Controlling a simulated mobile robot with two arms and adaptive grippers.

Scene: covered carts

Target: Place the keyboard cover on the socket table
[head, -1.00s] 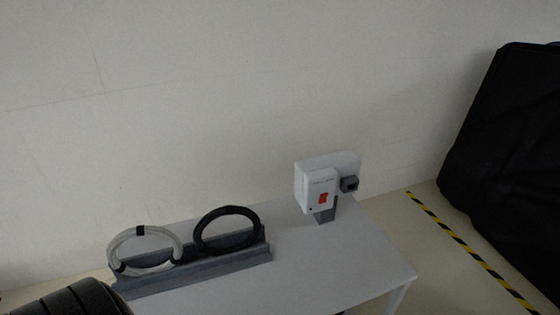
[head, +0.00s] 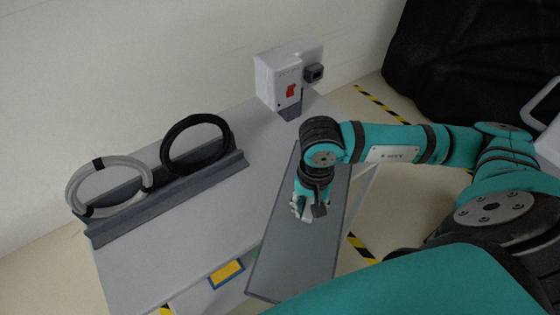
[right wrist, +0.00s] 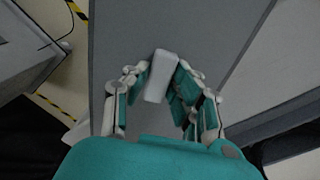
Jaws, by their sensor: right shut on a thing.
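The keyboard cover (head: 290,250) is a long, flat grey panel with a darker rim, lying slantwise over the right edge of the socket table (head: 200,225). My right gripper (head: 308,207) is over the cover's middle. In the right wrist view, its fingers (right wrist: 162,80) are closed around the white handle (right wrist: 162,70) on the grey cover (right wrist: 205,30). Whether the cover touches the tabletop or hangs above it, I cannot tell. The table carries a white socket box (head: 278,82) with a red switch at its back right. My left gripper is out of view.
A grey rack (head: 165,195) with a white cable coil (head: 75,190) and a black cable coil (head: 165,150) takes up the table's back left. The front middle of the tabletop is bare. A black draped cart (head: 460,60) stands at the upper right.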

